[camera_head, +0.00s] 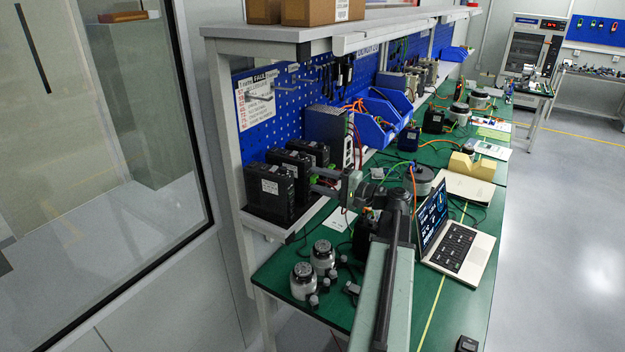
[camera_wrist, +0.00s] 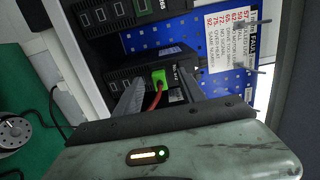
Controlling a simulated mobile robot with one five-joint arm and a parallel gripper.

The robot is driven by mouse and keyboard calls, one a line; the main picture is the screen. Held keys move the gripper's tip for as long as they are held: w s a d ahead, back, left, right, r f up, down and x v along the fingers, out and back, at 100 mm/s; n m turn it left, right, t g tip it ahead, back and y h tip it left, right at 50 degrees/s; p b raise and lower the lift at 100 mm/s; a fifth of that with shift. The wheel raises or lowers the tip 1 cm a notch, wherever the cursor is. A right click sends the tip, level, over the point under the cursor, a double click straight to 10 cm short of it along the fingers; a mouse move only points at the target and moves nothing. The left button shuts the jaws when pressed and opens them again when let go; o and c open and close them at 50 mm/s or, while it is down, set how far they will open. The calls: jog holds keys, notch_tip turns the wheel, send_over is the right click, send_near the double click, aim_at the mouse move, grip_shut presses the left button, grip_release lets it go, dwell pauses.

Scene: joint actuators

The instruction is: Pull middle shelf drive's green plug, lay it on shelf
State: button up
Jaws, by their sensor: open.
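Three black drives stand in a row on the shelf at the left of the bench; the middle drive (camera_head: 292,167) is partly covered by the front drive (camera_head: 270,190). My gripper (camera_head: 322,182) is stretched toward the row from the right. In the wrist view my open gripper (camera_wrist: 160,84) points at the face of a black drive (camera_wrist: 125,72). A green plug (camera_wrist: 159,76) with a red cable (camera_wrist: 154,100) sits in that face, between the fingertips in the picture. Contact with the fingers cannot be told. I cannot tell for sure which drive this is.
Another black unit (camera_wrist: 105,17) is close above in the wrist view. A bare strip of shelf (camera_head: 265,227) lies in front of the drives. Round grey-black devices (camera_head: 303,280) and an open laptop (camera_head: 455,240) stand on the green bench below. A blue pegboard (camera_head: 285,115) is behind.

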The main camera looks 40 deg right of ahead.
dwell(0.3)
grip_shut()
dwell(0.4)
jog(key=shift+s+d, duration=0.1)
dwell(1.0)
jog(key=shift+v, duration=2.95)
